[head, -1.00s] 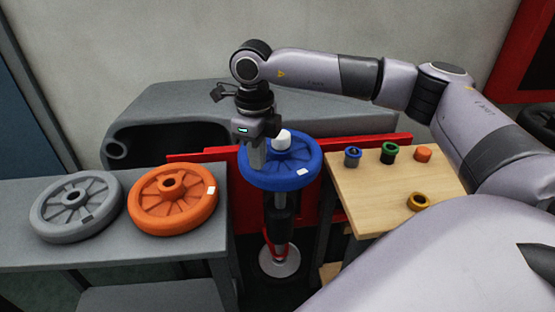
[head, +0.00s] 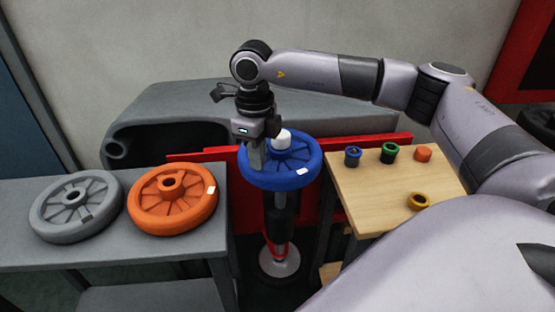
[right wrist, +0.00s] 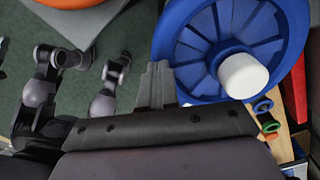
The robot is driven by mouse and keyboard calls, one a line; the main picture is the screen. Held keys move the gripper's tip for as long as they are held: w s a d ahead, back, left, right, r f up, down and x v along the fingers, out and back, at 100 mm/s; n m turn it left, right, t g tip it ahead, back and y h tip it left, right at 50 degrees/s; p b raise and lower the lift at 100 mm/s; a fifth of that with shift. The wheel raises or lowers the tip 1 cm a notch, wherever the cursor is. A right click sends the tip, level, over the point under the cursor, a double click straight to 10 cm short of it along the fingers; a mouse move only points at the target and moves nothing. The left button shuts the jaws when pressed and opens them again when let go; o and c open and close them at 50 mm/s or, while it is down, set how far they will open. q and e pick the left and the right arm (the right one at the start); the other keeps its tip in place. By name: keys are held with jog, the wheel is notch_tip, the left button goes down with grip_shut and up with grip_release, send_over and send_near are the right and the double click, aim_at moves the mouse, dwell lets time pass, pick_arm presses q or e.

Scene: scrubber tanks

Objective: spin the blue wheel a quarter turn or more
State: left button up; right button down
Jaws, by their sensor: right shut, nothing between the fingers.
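The blue wheel (head: 285,172) lies flat on top of a dark upright stand (head: 280,222) between the two tables. A white cap (head: 282,139) sits at its hub, and a white mark (head: 302,171) is on its front right rim. My right gripper (head: 257,166) is shut and empty, pointing down at the left side of the wheel. In the right wrist view the closed fingers (right wrist: 156,85) are beside the wheel's rim (right wrist: 170,50); I cannot tell whether they touch it. The white cap also shows there (right wrist: 243,76). My left gripper is not in view.
A grey table (head: 120,250) on the left holds a grey wheel (head: 62,218) and an orange wheel (head: 160,212). A wooden table (head: 370,200) on the right holds several small coloured rings. A red panel (head: 330,205) stands behind the stand.

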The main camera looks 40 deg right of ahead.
aim_at(289, 175)
jog(key=shift+f+b, duration=0.35)
jog(key=shift+f, duration=0.2)
jog(key=shift+s+d+r, duration=0.1)
jog(key=shift+s+d, duration=0.15)
jog(key=shift+s, duration=0.25)
jog(key=shift+s+d+r, duration=0.1)
jog(key=shift+s+d, duration=0.1)
jog(key=shift+s, duration=0.3)
jog(key=shift+s+d+f, duration=0.1)
jog(key=shift+s+d, duration=0.6)
jog(key=shift+s, duration=0.1)
jog(key=shift+s+d+f, duration=0.15)
jog(key=shift+s+d, duration=0.5)
jog(key=shift+d, duration=0.25)
